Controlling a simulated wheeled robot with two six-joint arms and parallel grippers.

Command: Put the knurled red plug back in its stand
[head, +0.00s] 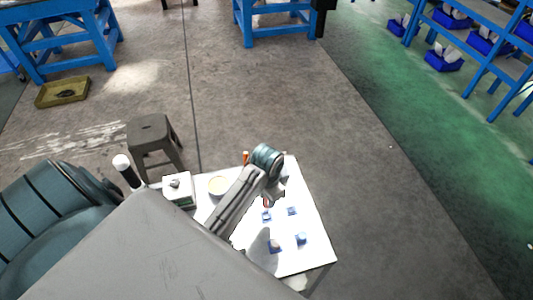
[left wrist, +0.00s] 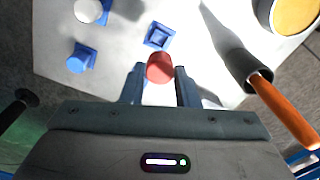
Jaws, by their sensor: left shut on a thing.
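The red plug (left wrist: 160,67) is held between the two fingertips of my left gripper (left wrist: 160,86), which is shut on it. In the head view my left gripper (head: 270,195) is over the white table, and a little red shows under it. An empty blue stand (left wrist: 158,36) with a square frame lies just beyond the plug in the left wrist view. The plug appears apart from it; its height above the table is hard to tell. The plug's knurling is not clear. My right gripper is not in view.
Other blue stands sit on the white table (head: 312,262), one with a blue piece (left wrist: 80,60) and one with a white piece (left wrist: 90,10). An orange-handled tool (left wrist: 282,108) and a round container (left wrist: 296,14) are to the right. A stool (head: 153,130) stands beyond.

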